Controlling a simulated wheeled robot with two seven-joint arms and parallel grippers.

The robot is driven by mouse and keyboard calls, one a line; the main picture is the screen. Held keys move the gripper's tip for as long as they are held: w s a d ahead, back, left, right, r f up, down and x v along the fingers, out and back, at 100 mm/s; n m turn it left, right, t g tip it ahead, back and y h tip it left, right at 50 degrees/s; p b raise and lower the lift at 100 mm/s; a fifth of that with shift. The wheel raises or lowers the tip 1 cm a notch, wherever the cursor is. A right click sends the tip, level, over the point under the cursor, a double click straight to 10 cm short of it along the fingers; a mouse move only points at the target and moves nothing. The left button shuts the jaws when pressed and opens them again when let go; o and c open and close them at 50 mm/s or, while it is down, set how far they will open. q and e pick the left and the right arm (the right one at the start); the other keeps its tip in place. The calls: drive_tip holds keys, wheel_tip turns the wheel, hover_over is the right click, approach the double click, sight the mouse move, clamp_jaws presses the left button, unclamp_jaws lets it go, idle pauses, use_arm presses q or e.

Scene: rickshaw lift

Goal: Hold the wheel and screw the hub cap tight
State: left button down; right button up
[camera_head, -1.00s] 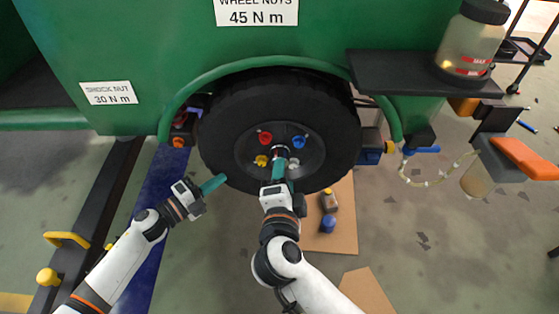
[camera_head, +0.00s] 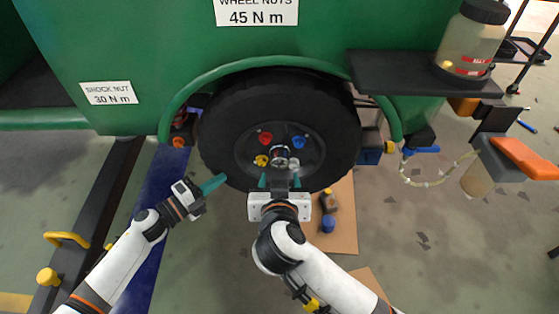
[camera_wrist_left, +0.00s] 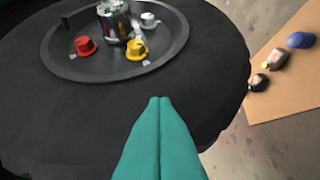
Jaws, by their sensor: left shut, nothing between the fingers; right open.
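The black wheel (camera_head: 225,125) is mounted under the green fender. Its dark rim carries red (camera_head: 265,138), blue (camera_head: 299,142), yellow (camera_head: 262,160) and white (camera_head: 294,163) nuts around the centre hub cap (camera_head: 280,155). The cap also shows, metallic, in the left wrist view (camera_wrist_left: 115,20). My left gripper (camera_head: 222,178) is shut and empty at the tyre's lower left; in the left wrist view its teal fingers (camera_wrist_left: 160,100) lie together over the tyre. Whether they touch it I cannot tell. My right gripper (camera_head: 280,181) is open just below the hub, its fingers apart.
A dark shelf (camera_head: 400,75) with a fluid jar (camera_head: 470,45) sticks out at the upper right.

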sight(279, 164)
drive_tip(key=x, duration=0.9)
drive_tip(key=shift+w, duration=0.2)
drive_tip(key=shift+c, duration=0.3)
drive_tip(key=c, duration=0.6)
